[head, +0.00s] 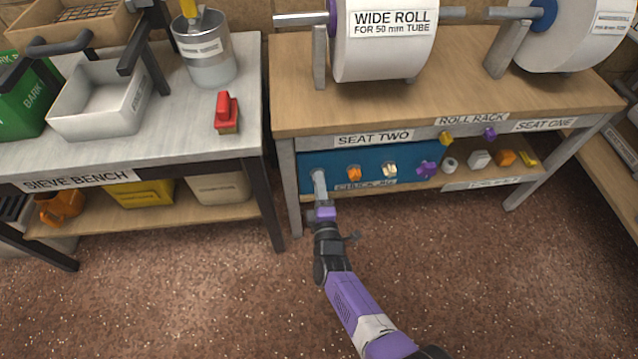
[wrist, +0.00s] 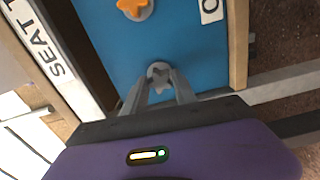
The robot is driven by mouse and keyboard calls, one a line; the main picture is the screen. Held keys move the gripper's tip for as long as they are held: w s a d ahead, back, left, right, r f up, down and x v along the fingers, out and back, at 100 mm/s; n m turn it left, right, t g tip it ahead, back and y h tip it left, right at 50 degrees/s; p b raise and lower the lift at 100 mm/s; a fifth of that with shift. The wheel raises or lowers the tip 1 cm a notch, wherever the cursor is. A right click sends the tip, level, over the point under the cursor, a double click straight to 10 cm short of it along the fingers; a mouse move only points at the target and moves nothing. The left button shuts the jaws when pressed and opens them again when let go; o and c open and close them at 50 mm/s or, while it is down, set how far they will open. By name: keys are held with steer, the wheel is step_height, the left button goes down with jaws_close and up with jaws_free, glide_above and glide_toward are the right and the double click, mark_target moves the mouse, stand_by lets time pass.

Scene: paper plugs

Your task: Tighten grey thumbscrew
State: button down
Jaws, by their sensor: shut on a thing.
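The grey thumbscrew (wrist: 159,74) is a small star-shaped knob on a round grey base on the blue panel (wrist: 185,45). In the wrist view my gripper (wrist: 160,83) has its two grey fingers shut on it, one on each side. In the head view my gripper (head: 319,182) reaches the left end of the blue panel (head: 333,160), under the SEAT TWO label. There the thumbscrew is hidden or too small to tell from the fingers. An orange star knob (wrist: 133,7) sits farther along the panel in the wrist view.
Orange (head: 354,172), cream (head: 390,170) and purple (head: 427,168) knobs line the panel to the right. Several small parts lie on the lower shelf farther right. The sieve bench (head: 95,160) stands left. The floor (head: 210,300) around my arm is clear.

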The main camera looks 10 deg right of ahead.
steer(key=m+b, duration=0.4)
steer(key=m, duration=1.3)
steer(key=c, duration=1)
jaws_free()
steer(key=shift+c, duration=0.2)
steer(key=shift+s, duration=0.15)
steer(key=shift+s+p, duration=1.35)
steer(key=shift+s, duration=0.5)
